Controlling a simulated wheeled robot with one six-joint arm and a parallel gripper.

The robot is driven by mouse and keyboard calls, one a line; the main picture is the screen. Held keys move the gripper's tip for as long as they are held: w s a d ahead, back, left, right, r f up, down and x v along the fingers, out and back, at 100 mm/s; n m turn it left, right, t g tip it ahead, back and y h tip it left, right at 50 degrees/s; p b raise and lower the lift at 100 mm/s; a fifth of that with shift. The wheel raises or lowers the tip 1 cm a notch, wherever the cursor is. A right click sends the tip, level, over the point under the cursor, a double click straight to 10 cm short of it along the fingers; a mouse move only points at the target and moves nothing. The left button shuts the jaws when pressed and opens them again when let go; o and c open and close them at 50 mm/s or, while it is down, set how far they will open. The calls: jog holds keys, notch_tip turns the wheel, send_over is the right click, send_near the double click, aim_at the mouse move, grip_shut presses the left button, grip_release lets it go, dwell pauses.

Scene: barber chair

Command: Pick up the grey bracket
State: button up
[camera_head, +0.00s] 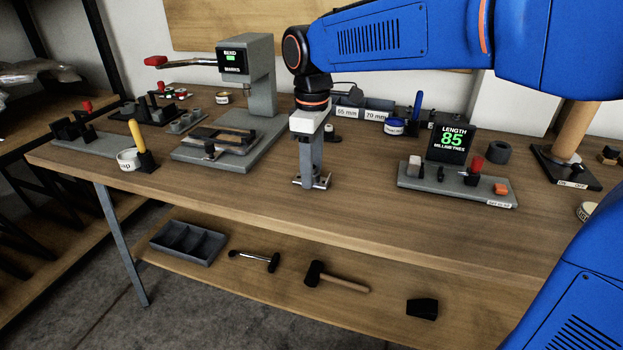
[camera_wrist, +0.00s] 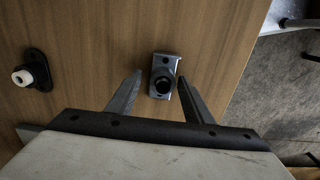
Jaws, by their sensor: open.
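The grey bracket (camera_wrist: 164,68) shows in the wrist view as a small metal piece with a dark round part in its middle. It lies on the wooden table (camera_wrist: 105,45), close to the edge. My gripper (camera_wrist: 160,78) is open, with one finger to the left of the bracket and one to the right. There is a gap on both sides, and the bracket is not gripped. In the head view my gripper (camera_head: 312,183) points down near the table's front edge. Metal shows at its tips there, but I cannot clearly tell fingers from bracket.
A small black piece with a white top (camera_wrist: 25,75) stands to the left in the wrist view. The grey press (camera_head: 262,85) stands left of my gripper, and the length gauge (camera_head: 452,145) stands to the right. The front table strip is mostly clear.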

jog(key=c, duration=1.1)
jog(key=shift+o, duration=0.2)
